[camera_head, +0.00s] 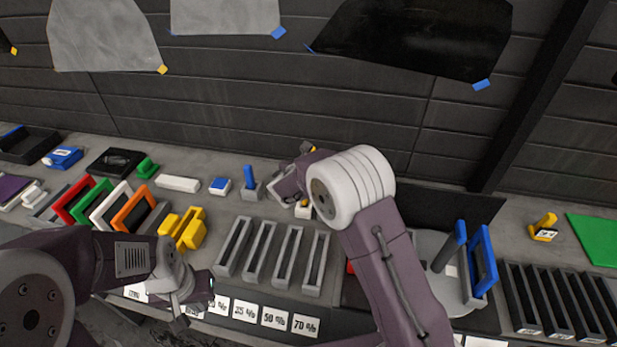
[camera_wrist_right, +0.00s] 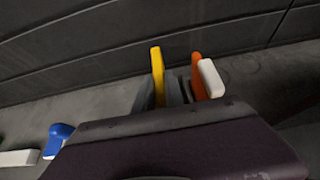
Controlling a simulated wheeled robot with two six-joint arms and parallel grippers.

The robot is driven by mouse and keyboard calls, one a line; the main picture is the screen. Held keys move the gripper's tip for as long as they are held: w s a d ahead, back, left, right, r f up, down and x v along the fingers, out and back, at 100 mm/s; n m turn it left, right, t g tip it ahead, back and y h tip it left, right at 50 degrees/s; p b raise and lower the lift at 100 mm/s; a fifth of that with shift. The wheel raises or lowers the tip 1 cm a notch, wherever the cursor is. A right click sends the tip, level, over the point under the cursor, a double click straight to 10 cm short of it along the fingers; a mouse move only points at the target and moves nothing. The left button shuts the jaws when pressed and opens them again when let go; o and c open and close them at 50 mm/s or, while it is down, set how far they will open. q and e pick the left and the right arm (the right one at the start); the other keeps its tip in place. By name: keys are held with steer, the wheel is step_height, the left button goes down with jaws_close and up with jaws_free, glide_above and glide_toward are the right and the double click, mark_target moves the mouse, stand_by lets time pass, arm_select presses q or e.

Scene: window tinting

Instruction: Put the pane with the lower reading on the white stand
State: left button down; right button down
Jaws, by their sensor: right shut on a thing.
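My right gripper (camera_head: 292,182) is over the back of the table, partly hidden by its own arm. It is shut on a small yellow-edged thing (camera_head: 308,147), mostly hidden; a yellow upright bar (camera_wrist_right: 157,75) and an orange-and-white piece (camera_wrist_right: 205,77) show in the right wrist view. A blue-framed pane (camera_head: 483,262) stands upright near a grey round plate. Coloured frames, including a red one (camera_head: 72,200) and an orange one (camera_head: 132,208), stand at left. A low white block (camera_head: 177,183) lies behind them. My left gripper (camera_head: 182,312) hangs at the front; its jaw opening is unclear. No reading is legible.
Several grey slotted racks (camera_head: 262,252) stand mid-table behind percentage cards (camera_head: 274,317). Black slotted racks (camera_head: 560,303) stand at right. A blue handle in a grey holder (camera_head: 250,182) is left of my right gripper. A green mat (camera_head: 597,238) lies far right.

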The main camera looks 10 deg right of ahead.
steer(key=f, duration=0.3)
steer(key=shift+s, duration=0.2)
steer(key=shift+w+f, duration=0.15)
steer(key=shift+f, duration=0.1)
steer(key=c, duration=1.4)
jaws_free()
steer(key=shift+a, duration=0.1)
steer(key=shift+s+a+r, duration=0.15)
steer(key=shift+s, duration=0.25)
steer(key=b+v, duration=0.1)
steer(key=v, duration=1)
steer(key=shift+s+b, duration=0.2)
steer(key=shift+b, duration=0.15)
